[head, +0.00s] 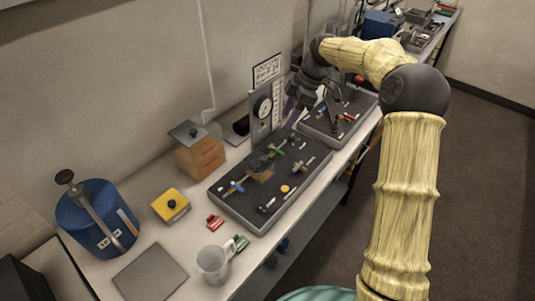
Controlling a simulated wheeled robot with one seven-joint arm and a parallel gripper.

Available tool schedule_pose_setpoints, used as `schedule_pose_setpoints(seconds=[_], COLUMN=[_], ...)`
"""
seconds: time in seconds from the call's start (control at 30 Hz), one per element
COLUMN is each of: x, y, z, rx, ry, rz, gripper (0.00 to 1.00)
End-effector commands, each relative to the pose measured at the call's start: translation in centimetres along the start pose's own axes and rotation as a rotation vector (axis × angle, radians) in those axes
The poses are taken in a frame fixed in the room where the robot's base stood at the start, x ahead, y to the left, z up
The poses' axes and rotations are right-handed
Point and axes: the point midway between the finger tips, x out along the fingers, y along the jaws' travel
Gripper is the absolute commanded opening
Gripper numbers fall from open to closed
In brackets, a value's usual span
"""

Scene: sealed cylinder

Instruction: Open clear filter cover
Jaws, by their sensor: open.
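I cannot make out a clear filter cover for certain. A dark, partly see-through part (260,168) sits among fittings on the near black tray (250,213). My gripper (299,112) is at the back of the bench, above the area between the near tray and the far black tray (313,131). It is beyond that part and apart from it. The gripper is small and dark in this view; it is open, and I see nothing held. My wrist hides some of the bench behind it.
An upright gauge panel (263,107) stands behind the near tray. A grey mat (150,273) lies flat in front.

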Motion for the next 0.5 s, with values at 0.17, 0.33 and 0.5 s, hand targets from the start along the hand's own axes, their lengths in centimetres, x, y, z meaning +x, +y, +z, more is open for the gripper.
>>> schedule_pose_setpoints(seconds=[0.17, 0.33, 0.5], x=[0.4, 2.0, 4.8], y=[0.0, 0.0, -0.1], z=[0.0, 0.1, 0.1], rx=[0.002, 0.004, 0.005], ry=[-0.001, -0.001, -0.001], rz=[-0.001, -0.002, -0.003], gripper=[0.47, 0.47, 0.47])
